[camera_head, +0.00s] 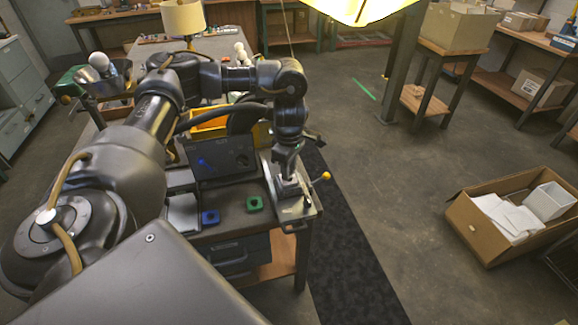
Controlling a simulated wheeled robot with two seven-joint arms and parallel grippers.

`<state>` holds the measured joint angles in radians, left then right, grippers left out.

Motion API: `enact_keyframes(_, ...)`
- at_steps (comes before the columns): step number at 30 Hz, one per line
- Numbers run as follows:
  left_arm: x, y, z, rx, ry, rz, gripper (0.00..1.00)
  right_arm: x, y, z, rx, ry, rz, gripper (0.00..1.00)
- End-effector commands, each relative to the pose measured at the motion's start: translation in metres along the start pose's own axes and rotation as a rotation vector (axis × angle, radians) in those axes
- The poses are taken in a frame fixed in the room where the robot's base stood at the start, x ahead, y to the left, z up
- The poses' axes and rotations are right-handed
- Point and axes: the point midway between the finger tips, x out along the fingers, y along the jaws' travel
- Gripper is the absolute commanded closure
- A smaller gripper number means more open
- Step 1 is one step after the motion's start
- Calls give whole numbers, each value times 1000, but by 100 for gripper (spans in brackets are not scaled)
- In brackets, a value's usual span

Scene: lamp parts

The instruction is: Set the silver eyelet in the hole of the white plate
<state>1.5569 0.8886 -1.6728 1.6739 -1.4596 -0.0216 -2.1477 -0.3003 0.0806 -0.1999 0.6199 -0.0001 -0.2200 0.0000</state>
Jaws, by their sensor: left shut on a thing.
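My left arm comes in from the left and reaches across the workbench, with its wrist pointing down. My left gripper (289,184) is low over a pale metal fixture (292,209) at the bench's right front corner. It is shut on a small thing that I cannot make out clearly. I cannot pick out the silver eyelet. I cannot tell the white plate or its hole apart from the pale surfaces under the gripper. My right gripper is not in view.
A lever with a yellow knob (326,175) sticks out right of the fixture. A blue block (210,217) and a green block (255,204) lie near the bench's front edge. A dark box (222,162) and a yellow bin (208,122) stand behind. A cardboard box (480,233) is on the floor.

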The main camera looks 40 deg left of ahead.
Motion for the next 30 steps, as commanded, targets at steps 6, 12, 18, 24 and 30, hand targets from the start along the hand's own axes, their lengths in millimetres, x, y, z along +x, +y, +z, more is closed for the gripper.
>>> enact_keyframes(6,0,0,0,0,0,0,92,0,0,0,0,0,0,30)
enact_keyframes(12,2,0,0,1,0,0,92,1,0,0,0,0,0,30)
enact_keyframes(18,6,0,0,0,0,0,92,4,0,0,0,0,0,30)
enact_keyframes(24,10,0,0,0,0,0,92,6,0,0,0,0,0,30)
enact_keyframes(30,12,0,0,0,0,0,92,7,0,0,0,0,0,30)
